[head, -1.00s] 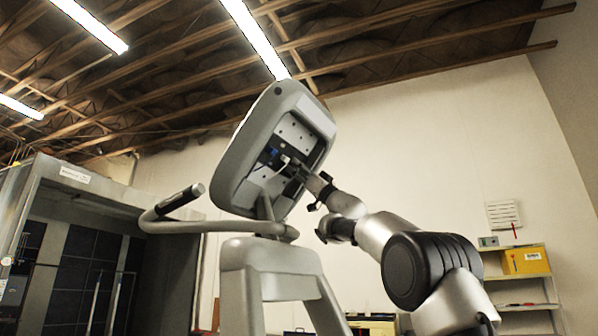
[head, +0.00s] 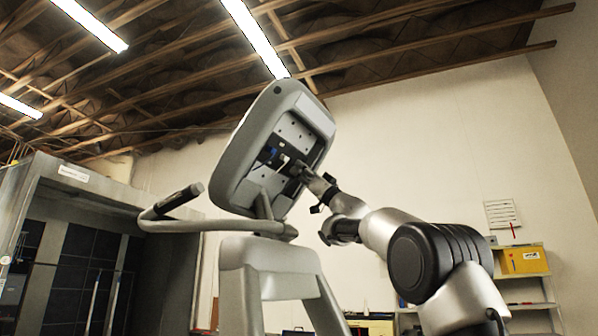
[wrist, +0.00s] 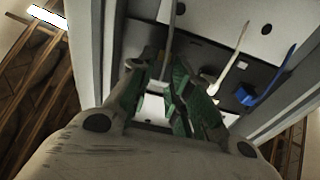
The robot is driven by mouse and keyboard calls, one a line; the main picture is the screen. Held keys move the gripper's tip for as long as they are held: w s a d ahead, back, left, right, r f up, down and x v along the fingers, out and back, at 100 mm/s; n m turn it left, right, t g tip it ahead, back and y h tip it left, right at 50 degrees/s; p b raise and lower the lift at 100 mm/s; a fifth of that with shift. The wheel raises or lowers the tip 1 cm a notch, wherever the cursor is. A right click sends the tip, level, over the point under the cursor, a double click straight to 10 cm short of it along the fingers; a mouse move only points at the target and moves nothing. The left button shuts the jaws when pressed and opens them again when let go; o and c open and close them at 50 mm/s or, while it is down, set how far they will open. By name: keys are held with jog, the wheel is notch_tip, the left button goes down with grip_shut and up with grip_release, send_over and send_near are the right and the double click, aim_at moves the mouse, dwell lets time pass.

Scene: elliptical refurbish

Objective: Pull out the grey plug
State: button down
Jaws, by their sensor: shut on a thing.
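My gripper (wrist: 168,82) reaches into the open back of the grey console (head: 241,150). In the wrist view its green-padded fingers are shut around the base of a grey cable (wrist: 168,45). The grey plug itself is mostly hidden between the fingers, and I cannot tell whether it is still seated. To the right, a white plug (wrist: 214,86) with a pale cable and a blue plug (wrist: 246,95) sit in the dark panel (wrist: 200,58). In the head view my gripper (head: 299,170) is at the console's recess, and the grey plug is too small to make out.
The console's raised rim (wrist: 84,50) walls the recess closely on the left. A curved handlebar (head: 160,222) extends left below the console, above a grey upright frame (head: 268,256). A shelf with a yellow box (head: 525,261) stands far right.

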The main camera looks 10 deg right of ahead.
jog(key=c, duration=1.3)
grip_release()
jog(key=v, duration=1.2)
